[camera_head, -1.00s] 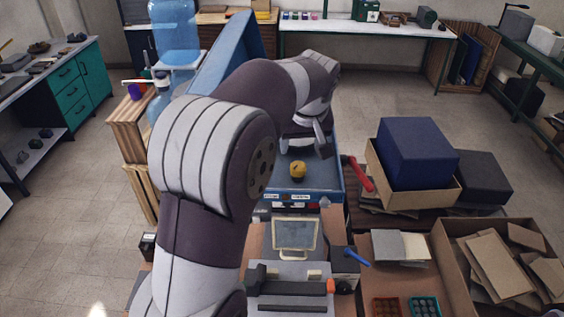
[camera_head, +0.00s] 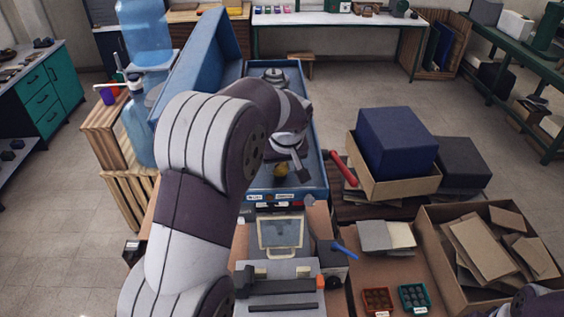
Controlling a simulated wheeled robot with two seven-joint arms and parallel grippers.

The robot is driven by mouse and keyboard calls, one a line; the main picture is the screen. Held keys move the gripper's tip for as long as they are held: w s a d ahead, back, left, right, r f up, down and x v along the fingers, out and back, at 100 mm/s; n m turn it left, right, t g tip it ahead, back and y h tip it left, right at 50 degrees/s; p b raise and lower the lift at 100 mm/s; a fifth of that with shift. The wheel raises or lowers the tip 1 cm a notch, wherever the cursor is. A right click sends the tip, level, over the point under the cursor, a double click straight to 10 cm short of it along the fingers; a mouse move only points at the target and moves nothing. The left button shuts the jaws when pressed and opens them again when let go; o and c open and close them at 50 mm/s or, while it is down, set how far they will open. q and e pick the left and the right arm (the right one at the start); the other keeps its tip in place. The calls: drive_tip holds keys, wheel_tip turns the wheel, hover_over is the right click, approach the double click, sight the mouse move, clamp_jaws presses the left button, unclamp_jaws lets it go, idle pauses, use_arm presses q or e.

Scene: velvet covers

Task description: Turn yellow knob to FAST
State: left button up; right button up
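The yellow knob (camera_head: 280,171) sits on the floor of the open blue case, near its front edge. Two small white labels are on the case's front rim below it, too small to read surely. My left gripper (camera_head: 299,165) reaches in from the left and hangs right above and beside the knob, covering its upper part. One grey finger shows to the knob's right; the other is hidden, so I cannot tell its opening or whether it touches the knob. Only a dark piece of my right arm shows at the lower right corner; its gripper is out of view.
The blue case (camera_head: 318,150) has its lid raised at left. A red-handled tool (camera_head: 344,170) lies at its right edge. A blue box (camera_head: 397,140) sits in a carton further right. A grey-screened device (camera_head: 280,233) stands in front. Blue water bottles (camera_head: 147,40) stand at left.

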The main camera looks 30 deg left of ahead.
use_arm(q)
drive_tip(key=shift+a, duration=0.1)
drive_tip(key=shift+f, duration=0.1)
drive_tip(key=shift+m, duration=0.4)
drive_tip(key=shift+s+m+h, duration=0.1)
drive_tip(key=shift+m+h, duration=0.3)
drive_tip(key=shift+m, duration=0.2)
drive_tip(key=m+t+h+b, duration=0.1)
drive_tip(key=m, duration=0.2)
drive_tip(key=shift+a+f, duration=0.1)
drive_tip(key=shift+a, duration=0.05)
drive_tip(key=m+h+b, duration=0.1)
drive_tip(key=m, duration=0.1)
drive_tip(key=m+h+b, duration=0.1)
drive_tip(key=m+b, duration=0.1)
drive_tip(key=m, duration=0.1)
drive_tip(key=shift+a+f+m, duration=0.1)
drive_tip(key=shift+a+m, duration=0.05)
drive_tip(key=shift+m, duration=0.15)
drive_tip(key=shift+m+h+b, duration=0.35)
drive_tip(key=shift+m+h, duration=0.05)
drive_tip(key=shift+m, duration=0.3)
drive_tip(key=shift+a+m+g+h, duration=0.1)
drive_tip(key=shift+m+g+h, duration=0.2)
drive_tip(key=shift+m, duration=0.6)
